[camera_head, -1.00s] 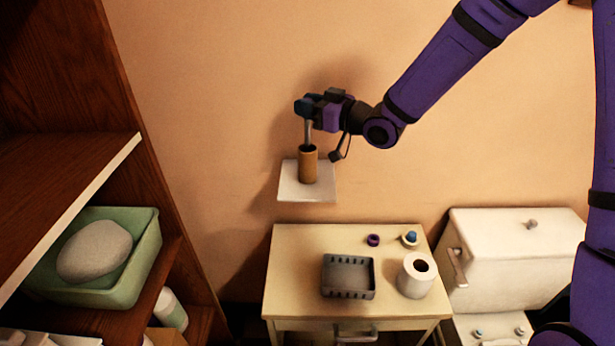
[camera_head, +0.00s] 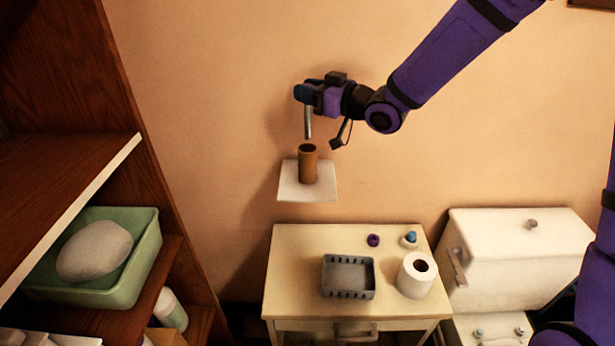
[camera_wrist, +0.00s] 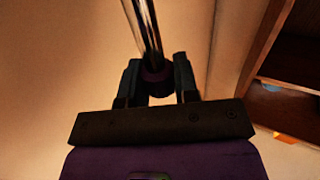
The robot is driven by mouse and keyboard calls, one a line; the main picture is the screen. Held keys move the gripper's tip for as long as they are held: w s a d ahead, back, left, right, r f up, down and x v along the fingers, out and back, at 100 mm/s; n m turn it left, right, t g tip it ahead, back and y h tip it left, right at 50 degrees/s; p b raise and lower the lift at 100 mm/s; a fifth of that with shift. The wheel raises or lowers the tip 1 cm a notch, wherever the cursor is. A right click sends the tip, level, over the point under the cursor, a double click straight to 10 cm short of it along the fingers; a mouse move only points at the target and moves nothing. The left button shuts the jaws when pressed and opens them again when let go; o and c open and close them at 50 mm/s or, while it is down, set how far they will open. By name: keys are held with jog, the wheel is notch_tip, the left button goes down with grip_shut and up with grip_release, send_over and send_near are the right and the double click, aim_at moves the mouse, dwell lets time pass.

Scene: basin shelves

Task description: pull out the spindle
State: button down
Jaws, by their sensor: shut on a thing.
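The spindle (camera_head: 308,122) is a thin shiny metal rod, hanging upright below my gripper (camera_head: 305,95). Its lower end shows just above the brown cardboard tube (camera_head: 308,167), apart from it. The tube stands upright with its dark open top showing, on a small white wall shelf (camera_head: 287,193). In the wrist view the spindle (camera_wrist: 146,30) runs away from between the two dark fingers of my gripper (camera_wrist: 156,80), which are shut on it. A dark purple part at its near end sits between the fingers.
A cream cabinet (camera_head: 288,262) below holds a grey basket (camera_head: 348,293), a white paper roll (camera_head: 416,275), a purple ring (camera_head: 373,240) and a blue-topped item (camera_head: 410,238). A wooden shelf unit (camera_head: 125,150) with a green basin (camera_head: 125,285) stands left. A white toilet tank (camera_head: 510,250) is right.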

jog(key=shift+r, duration=0.7)
jog(key=shift+r, duration=0.1)
